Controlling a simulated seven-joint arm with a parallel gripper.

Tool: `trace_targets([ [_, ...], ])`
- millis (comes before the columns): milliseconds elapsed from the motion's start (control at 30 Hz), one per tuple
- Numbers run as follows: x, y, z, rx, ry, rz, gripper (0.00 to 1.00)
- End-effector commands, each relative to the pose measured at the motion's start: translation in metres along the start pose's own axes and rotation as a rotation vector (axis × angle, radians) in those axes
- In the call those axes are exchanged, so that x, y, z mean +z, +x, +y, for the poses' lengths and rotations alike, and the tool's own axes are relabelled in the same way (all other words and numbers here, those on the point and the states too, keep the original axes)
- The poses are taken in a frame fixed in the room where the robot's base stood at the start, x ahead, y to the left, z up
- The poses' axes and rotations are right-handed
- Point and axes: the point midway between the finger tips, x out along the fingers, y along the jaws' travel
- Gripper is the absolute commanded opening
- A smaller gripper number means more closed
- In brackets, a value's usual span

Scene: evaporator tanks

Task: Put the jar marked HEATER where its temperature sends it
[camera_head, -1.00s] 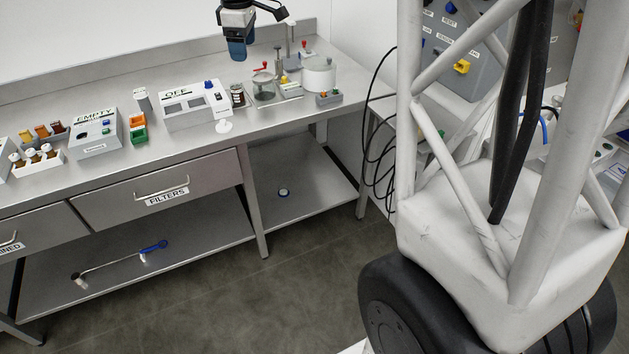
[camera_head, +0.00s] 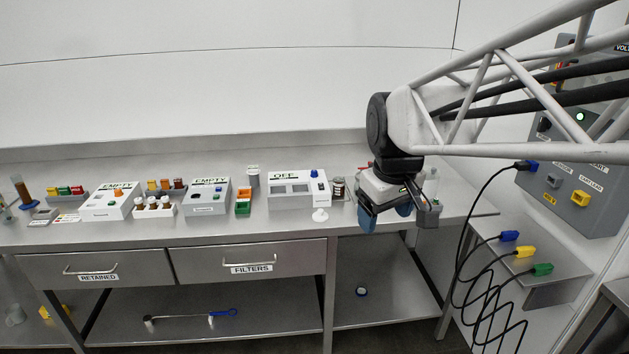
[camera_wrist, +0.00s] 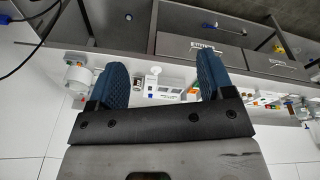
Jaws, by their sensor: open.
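No jar's marking is legible enough to pick out HEATER. A small dark jar with a pale label (camera_head: 338,187) stands on the bench just right of the box marked OFF (camera_head: 298,190). A grey jar with a white top (camera_head: 253,177) stands left of that box, towards the back. My gripper (camera_head: 386,215) is over the right part of the bench, right of the dark jar, and hides much of what stands there. In the wrist view its two blue fingers (camera_wrist: 163,75) are wide apart with nothing held between them.
Two boxes marked EMPTY (camera_head: 207,198) (camera_head: 112,203) stand along the bench, with a rack of small bottles (camera_head: 154,208) between them. Drawers marked FILTERS (camera_head: 250,265) and RETAINED (camera_head: 92,270) are shut. Black cables (camera_head: 478,270) hang at right.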

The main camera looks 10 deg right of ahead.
Motion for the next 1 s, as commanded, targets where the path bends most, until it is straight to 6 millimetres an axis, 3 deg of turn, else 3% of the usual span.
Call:
trace_targets([
  [300, 0.081, 0.013, -0.035, 0.007, 0.209, 0.026, 0.75],
  [500, 0.122, 0.025, -0.052, 0.009, 0.321, 0.039, 0.75],
  [700, 0.142, 0.033, -0.060, 0.008, 0.379, 0.045, 0.75],
  [1000, 0.145, 0.034, -0.061, 0.008, 0.389, 0.045, 0.75],
])
